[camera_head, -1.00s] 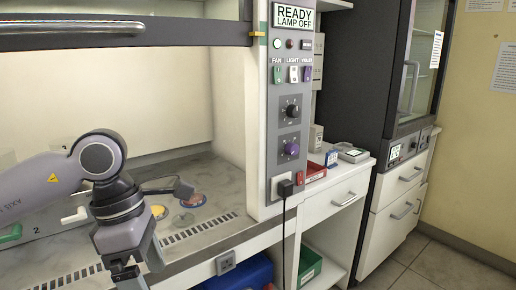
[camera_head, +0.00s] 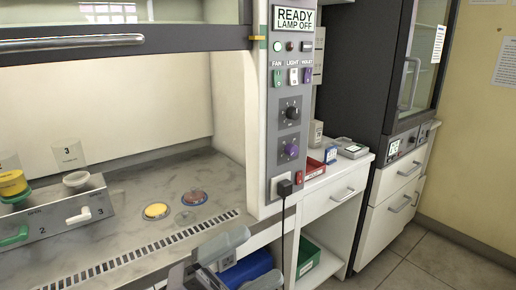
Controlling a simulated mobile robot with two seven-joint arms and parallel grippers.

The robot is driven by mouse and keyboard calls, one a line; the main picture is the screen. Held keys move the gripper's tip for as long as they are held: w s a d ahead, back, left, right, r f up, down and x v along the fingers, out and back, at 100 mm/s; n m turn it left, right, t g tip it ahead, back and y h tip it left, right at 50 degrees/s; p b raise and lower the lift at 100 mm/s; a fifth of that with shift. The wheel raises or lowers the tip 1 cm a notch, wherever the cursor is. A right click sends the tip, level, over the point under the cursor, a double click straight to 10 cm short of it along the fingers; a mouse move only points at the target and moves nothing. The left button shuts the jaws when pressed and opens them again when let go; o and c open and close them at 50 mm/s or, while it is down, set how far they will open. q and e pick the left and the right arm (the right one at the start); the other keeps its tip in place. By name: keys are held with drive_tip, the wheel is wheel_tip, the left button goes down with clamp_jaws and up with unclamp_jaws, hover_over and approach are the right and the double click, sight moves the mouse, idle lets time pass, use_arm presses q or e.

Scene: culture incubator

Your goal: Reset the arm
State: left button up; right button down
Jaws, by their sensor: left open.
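My left arm shows at the bottom centre of the head view, in front of the cabinet's front edge. Its left gripper (camera_head: 198,275) is low in the picture, open, and partly cut off by the bottom edge. I see nothing between its fingers. It is outside the cabinet (camera_head: 130,170), apart from the dishes on the worktop. My right gripper is not in view.
A yellow dish (camera_head: 156,211), an orange dish (camera_head: 194,198) and a clear dish (camera_head: 187,217) lie on the worktop. A numbered rack (camera_head: 60,222) stands at left. A control panel (camera_head: 290,110) and a blue bin (camera_head: 247,268) are nearby.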

use_arm(q)
drive_tip(key=w+a+f+n+t+y+p, duration=0.1)
drive_tip(key=a+f+n+t+y, duration=0.45)
drive_tip(key=f+n+y, duration=0.4)
drive_tip(key=w+a+f+n+t+y+p, duration=0.1)
drive_tip(key=a+f+n+t+y, duration=0.5)
drive_tip(key=n, duration=0.6)
drive_tip(key=s+a+f+n+g+y, duration=0.2)
drive_tip(key=s+a+f+n+g, duration=0.1)
drive_tip(key=s+f, duration=0.3)
drive_tip(key=s+a+f+n+g+y, duration=0.3)
drive_tip(key=s+f, duration=0.3)
drive_tip(key=f, duration=0.4)
drive_tip(key=shift+s+a+f+n+g+p, duration=0.3)
drive_tip(key=shift+a+n+g+p, duration=0.2)
drive_tip(key=shift+a+g, duration=0.25)
